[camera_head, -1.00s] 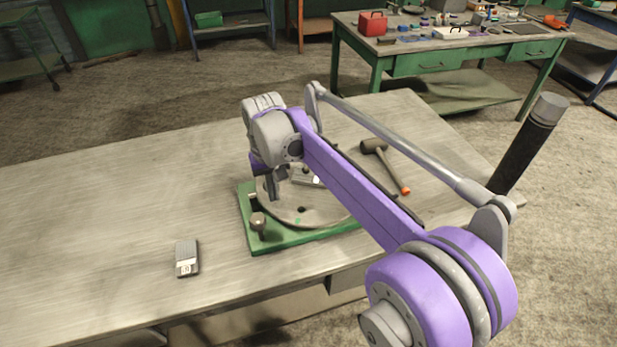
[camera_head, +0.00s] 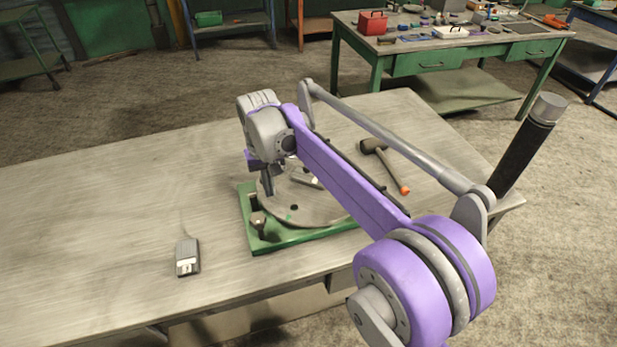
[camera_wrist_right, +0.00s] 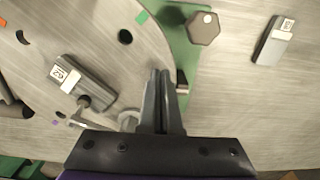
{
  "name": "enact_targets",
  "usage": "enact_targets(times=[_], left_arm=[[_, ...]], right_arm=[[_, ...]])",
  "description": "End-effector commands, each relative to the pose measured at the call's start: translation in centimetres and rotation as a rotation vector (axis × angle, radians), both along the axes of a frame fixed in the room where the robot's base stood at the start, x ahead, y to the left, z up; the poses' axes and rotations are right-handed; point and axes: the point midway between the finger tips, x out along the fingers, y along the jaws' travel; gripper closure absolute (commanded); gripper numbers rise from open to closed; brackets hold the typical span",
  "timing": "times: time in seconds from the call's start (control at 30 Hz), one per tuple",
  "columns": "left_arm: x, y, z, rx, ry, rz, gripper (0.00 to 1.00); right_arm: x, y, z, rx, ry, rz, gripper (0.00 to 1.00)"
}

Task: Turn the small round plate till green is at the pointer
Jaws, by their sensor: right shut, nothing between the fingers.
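The round grey plate (camera_head: 318,212) lies on a green base (camera_head: 275,240); my right arm hides part of it. Its green mark (camera_head: 290,217) is near the front rim and also shows in the right wrist view (camera_wrist_right: 142,17). An orange mark (camera_wrist_right: 3,22) and a purple mark (camera_wrist_right: 55,122) show on the plate there. A small metal piece (camera_wrist_right: 182,86) at the base edge may be the pointer; I cannot be sure. My right gripper (camera_head: 268,192) is shut and empty over the plate's left rim; contact is unclear. My left gripper is not in view.
A grey block (camera_wrist_right: 85,82) tagged 62 sits on the plate. A knob (camera_wrist_right: 203,28) stands on the base's corner. Another labelled block (camera_head: 187,257) lies on the table, and a mallet (camera_head: 385,165) lies behind my arm. The table's left side is clear.

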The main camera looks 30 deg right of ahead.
Motion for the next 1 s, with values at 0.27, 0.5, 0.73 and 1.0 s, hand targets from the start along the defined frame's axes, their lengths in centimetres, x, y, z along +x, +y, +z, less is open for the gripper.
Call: enact_targets(times=[0.27,0.5,0.73,1.0], left_arm=[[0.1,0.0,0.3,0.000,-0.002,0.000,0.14],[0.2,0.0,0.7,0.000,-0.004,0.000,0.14],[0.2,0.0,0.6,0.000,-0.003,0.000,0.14],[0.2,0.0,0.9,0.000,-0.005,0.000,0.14]], right_arm=[[0.8,0.0,0.1,0.000,0.000,0.000,1.00],[1.8,0.0,0.1,0.000,0.000,0.000,1.00],[1.8,0.0,0.0,0.000,0.000,0.000,1.00],[2.3,0.0,0.1,0.000,0.000,0.000,1.00]])
